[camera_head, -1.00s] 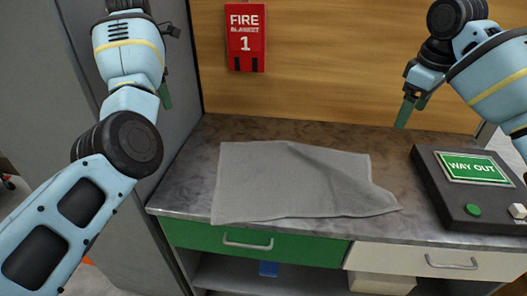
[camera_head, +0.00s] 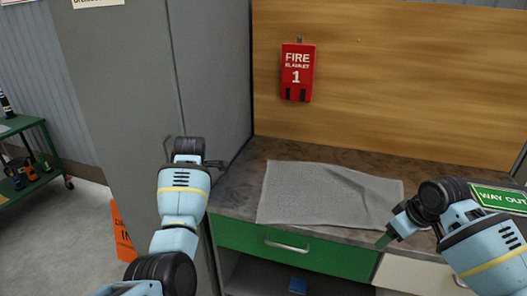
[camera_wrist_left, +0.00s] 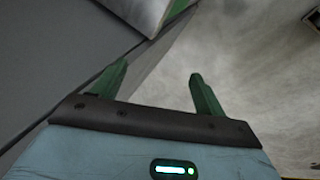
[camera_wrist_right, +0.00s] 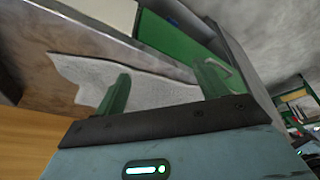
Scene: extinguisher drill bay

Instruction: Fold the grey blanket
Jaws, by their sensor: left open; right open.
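The grey blanket (camera_head: 320,195) lies spread nearly flat on the worktop, with a slight crease at its upper right. It also shows in the right wrist view (camera_wrist_right: 160,90), beyond the fingers. My right gripper (camera_head: 383,241) is open and empty near the blanket's front right corner; I cannot tell its height. Its two green fingers (camera_wrist_right: 166,72) stand apart. My left gripper is mostly hidden behind its wrist in the head view, left of the worktop by the grey cabinet. The left wrist view shows its fingers (camera_wrist_left: 158,72) open with nothing between them.
The worktop (camera_head: 240,185) has a green drawer (camera_head: 320,262) below. A grey cabinet (camera_head: 140,100) stands at left. A red fire blanket box (camera_head: 297,72) hangs on the wooden wall. A WAY OUT sign (camera_head: 498,200) is at right. An orange sign (camera_head: 122,235) stands on the floor.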

